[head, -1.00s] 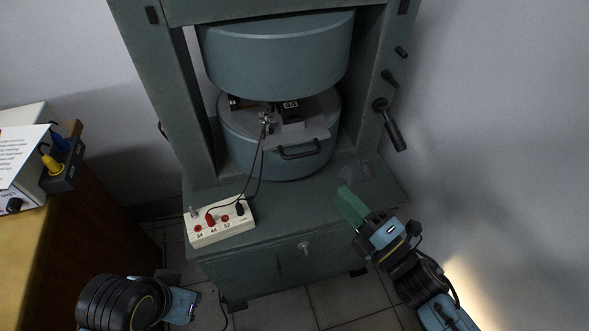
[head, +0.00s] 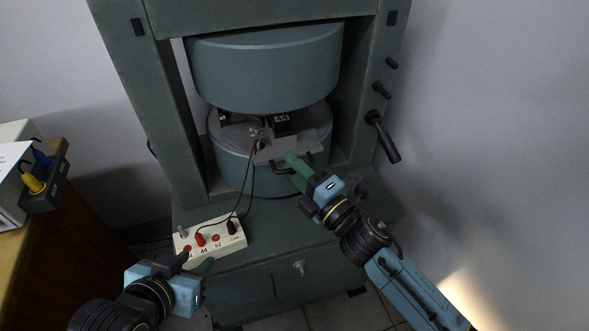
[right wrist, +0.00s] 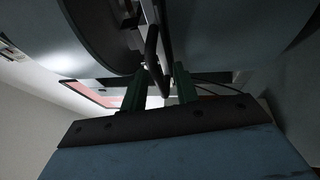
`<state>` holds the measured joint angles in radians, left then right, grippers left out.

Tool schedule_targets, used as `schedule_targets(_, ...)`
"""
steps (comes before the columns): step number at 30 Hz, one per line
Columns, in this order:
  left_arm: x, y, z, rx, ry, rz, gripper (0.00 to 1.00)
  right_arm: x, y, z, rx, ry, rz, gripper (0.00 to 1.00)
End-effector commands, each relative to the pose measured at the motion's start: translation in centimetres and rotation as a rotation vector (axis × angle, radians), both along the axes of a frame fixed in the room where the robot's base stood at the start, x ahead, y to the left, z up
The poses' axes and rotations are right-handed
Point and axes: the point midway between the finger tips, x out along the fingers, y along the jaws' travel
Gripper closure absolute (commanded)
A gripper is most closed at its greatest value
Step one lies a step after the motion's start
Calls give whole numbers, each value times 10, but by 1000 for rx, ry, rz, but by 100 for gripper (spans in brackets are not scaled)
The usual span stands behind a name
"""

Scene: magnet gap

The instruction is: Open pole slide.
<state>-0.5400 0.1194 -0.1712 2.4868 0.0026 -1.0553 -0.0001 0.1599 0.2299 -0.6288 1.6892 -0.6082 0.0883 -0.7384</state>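The pole slide is a grey plate (head: 268,155) with a dark bar handle (head: 279,169) on its front, lying in the gap between the two round magnet poles. A dark block (head: 282,123) with a small display sits on the plate. My right gripper (head: 293,163) is at the handle, its green fingers partly covering it. In the right wrist view, its fingers (right wrist: 160,85) stand apart with the dark handle (right wrist: 152,48) near the space between their tips; contact is not clear. My left gripper (head: 194,260) is low, by the white socket box, its green fingers apart and empty.
The white socket box (head: 210,239) has leads running up to the plate. The upper pole (head: 265,70) hangs above the gap, with frame posts on both sides. A lever (head: 382,138) sticks out on the right post. A desk (head: 40,240) stands at the left.

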Motion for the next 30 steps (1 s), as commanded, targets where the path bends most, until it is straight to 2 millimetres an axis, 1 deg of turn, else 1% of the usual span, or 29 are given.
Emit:
schedule_targets(9,2,-1,2,-4,-14,-1,64,2,2,0,1,1,0,70)
schedule_targets(16,2,-1,2,-3,-12,-1,64,2,1,0,1,1,0,100)
schedule_targets(30,0,-1,1,-1,-2,-1,64,1,-1,0,0,1,0,100)
